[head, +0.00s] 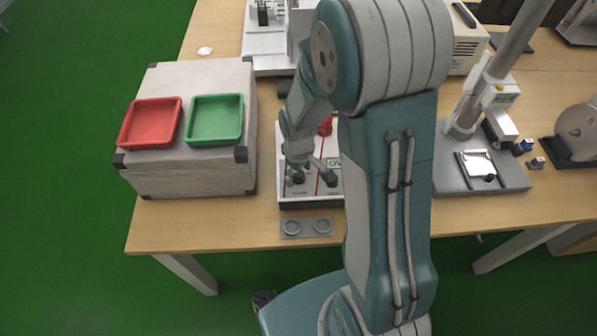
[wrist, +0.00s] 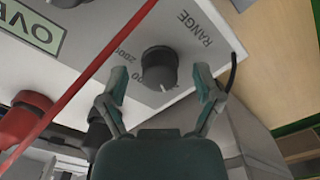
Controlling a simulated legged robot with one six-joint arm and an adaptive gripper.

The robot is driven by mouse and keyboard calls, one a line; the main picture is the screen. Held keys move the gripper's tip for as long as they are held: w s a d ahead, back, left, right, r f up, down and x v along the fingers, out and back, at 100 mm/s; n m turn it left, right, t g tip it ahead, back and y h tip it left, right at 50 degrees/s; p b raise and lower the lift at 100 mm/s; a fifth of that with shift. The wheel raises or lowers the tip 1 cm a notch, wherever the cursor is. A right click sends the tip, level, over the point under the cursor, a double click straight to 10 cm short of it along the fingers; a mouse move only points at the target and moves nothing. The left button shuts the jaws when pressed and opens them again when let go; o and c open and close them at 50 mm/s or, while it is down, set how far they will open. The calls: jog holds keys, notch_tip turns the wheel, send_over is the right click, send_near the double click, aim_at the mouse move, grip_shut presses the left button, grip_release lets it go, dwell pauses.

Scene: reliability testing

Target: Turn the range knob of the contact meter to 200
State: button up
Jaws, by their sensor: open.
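The contact meter (head: 298,201) is a white-topped box on the table, partly hidden by my arm. In the wrist view its range knob (wrist: 160,68) is round and black, beside the word RANGE. A white mark shows at the knob's lower edge. The label 2000 is left of the knob; a label ending in 00 below it is partly hidden by my left finger. My gripper (wrist: 160,76) is open, its fingers on either side of the knob with visible gaps. In the head view my gripper (head: 314,174) is low over the meter.
A red lead (wrist: 93,69) crosses the panel left of the knob, near a red plug (wrist: 22,118). A grey case (head: 190,173) with red (head: 150,144) and green trays (head: 215,142) stands left of the meter. A plate with two rings (head: 307,227) lies in front.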

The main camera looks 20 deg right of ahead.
grip_shut()
jog(key=m, duration=0.5)
jog(key=shift+s+m, duration=0.1)
jog(key=shift+m, duration=0.2)
jog(key=m, duration=0.6)
jog(key=shift+s, duration=0.1)
dwell(0.5)
